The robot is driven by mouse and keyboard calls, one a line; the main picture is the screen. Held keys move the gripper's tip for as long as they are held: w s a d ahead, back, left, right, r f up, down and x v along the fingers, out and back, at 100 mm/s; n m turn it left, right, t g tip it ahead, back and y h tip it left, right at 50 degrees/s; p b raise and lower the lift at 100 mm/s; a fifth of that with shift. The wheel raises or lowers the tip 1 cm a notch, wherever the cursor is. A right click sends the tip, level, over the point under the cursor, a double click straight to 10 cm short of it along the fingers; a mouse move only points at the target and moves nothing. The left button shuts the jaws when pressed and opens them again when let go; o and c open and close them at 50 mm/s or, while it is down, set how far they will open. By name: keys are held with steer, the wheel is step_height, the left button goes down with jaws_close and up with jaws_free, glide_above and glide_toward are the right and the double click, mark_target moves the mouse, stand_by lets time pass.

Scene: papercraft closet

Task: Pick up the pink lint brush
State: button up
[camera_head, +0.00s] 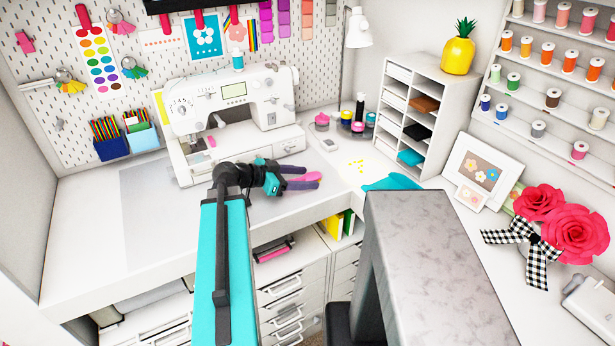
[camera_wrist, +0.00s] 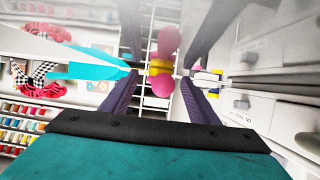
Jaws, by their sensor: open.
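My gripper (camera_head: 311,177) is over the white worktop, in front of the sewing machine, with its dark purple fingers spread and pointing right. A pink object (camera_head: 305,178), which looks like the lint brush, shows between the fingers in the head view. Part of it is hidden by the fingers. In the wrist view my open gripper (camera_wrist: 160,80) has rounded pink shapes (camera_wrist: 163,86) with a yellow band between and beyond its fingertips. I cannot tell whether the fingers touch the pink object.
The white sewing machine (camera_head: 232,100) stands just behind my gripper. Colored jars (camera_head: 358,115) stand at the back right. A white cubby shelf (camera_head: 420,85) stands right of them, and a teal cloth (camera_head: 390,184) lies near the worktop's inner corner. The worktop at left is clear.

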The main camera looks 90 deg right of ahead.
mark_target(303, 176)
stand_by(0.4)
steer(key=c, duration=1.1)
steer(key=shift+r, duration=0.1)
steer(key=shift+c, duration=0.2)
steer(key=shift+r+b, duration=0.85)
steer(key=shift+r, duration=0.6)
steer(key=shift+a+r, duration=0.2)
steer(key=shift+a, duration=0.1)
steer(key=shift+w+a+b, duration=0.1)
steer(key=shift+a+b, duration=0.35)
steer(key=shift+a, duration=0.75)
steer(key=shift+d+b, duration=0.2)
steer(key=shift+b, duration=0.9)
steer(key=b, duration=0.7)
steer(key=shift+w+a, duration=0.1)
steer(key=shift+a, duration=0.05)
steer(key=a+b, duration=0.1)
steer(key=b, duration=0.6)
steer(key=shift+a, duration=0.1)
